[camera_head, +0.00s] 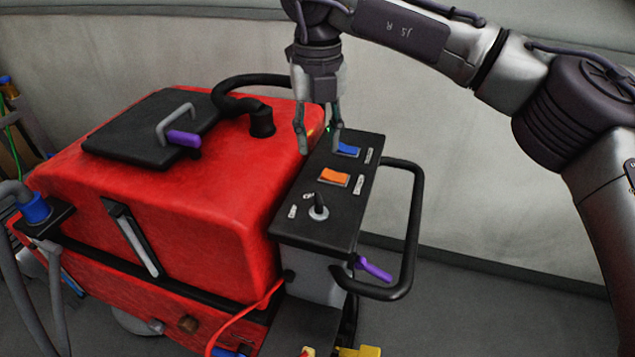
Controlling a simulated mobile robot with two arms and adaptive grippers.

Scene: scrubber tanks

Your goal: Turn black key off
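The black key (318,206) stands in a round grey base near the front end of the black control panel (338,223). Small white labels sit beside it; their text is too small to read surely. An orange rocker switch (334,177) lies behind the key and a blue switch (347,150) lies farther back. My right gripper (318,149) points down over the panel's far left edge, near the blue switch. Its fingers are apart with nothing between them. It is behind the key and apart from it. My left gripper is not in view.
The panel belongs to a red scrubber tank (190,200) with a black lid (150,130) and a black hose (262,110). A black handlebar (412,220) loops out on the panel's right, with a purple lever (374,268) below. Free floor lies at the lower right.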

